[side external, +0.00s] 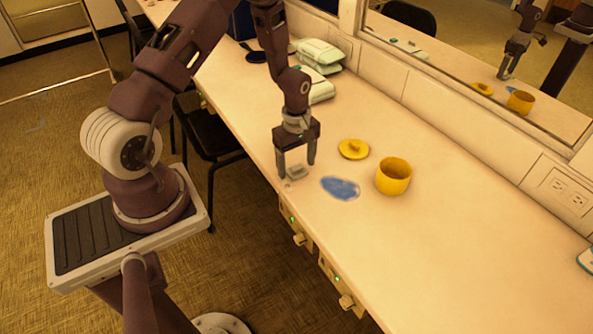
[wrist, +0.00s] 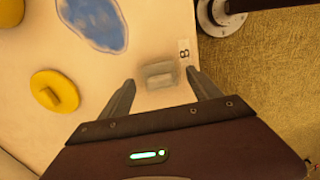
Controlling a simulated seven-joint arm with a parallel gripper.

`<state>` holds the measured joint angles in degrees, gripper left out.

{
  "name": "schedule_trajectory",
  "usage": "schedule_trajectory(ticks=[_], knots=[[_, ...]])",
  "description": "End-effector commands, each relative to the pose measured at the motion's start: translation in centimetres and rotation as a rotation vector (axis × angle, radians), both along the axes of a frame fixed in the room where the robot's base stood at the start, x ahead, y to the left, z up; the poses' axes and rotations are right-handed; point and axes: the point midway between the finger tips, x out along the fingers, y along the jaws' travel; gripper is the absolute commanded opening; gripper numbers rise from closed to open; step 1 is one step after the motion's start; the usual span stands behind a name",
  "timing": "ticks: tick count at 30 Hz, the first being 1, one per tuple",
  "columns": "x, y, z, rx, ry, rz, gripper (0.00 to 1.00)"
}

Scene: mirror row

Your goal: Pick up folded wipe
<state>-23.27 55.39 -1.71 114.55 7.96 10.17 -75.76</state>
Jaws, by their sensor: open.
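The folded wipe appears to be the small pale grey folded piece (side external: 296,172) on the counter near its front edge. In the wrist view the wipe (wrist: 160,75) lies flat between and just beyond the fingertips. My gripper (side external: 296,172) is open, with its fingers pointing down on either side of the wipe in the side view. In the wrist view my gripper (wrist: 160,76) has its two fingers spread apart with nothing held. I cannot tell whether the fingertips touch the counter.
A blue patch (side external: 341,188), a yellow lid (side external: 353,149) and a yellow pot (side external: 393,176) are close by on the right. Pale green folded packs (side external: 320,56) lie further back. A mirror (side external: 470,60) runs along the wall. The counter (side external: 450,240) is clear at lower right.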

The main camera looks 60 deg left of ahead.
Motion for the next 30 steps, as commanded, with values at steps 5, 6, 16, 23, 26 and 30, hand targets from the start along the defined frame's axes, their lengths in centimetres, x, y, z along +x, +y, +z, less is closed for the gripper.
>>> schedule_trajectory(ticks=[5, 6, 16, 23, 26, 30], knots=[[0.0, 0.0, -0.7, 0.0, -0.001, 0.0, 0.73], [0.0, 0.0, -0.7, 0.0, -0.001, 0.0, 0.73], [0.0, 0.0, -0.7, 0.0, 0.0, -0.001, 0.2], [0.0, 0.0, -0.7, 0.0, 0.0, -0.002, 0.09], [0.0, 0.0, -0.2, 0.001, -0.001, -0.002, 0.09], [0.1, 0.0, 2.1, 0.002, -0.005, -0.001, 0.09]])
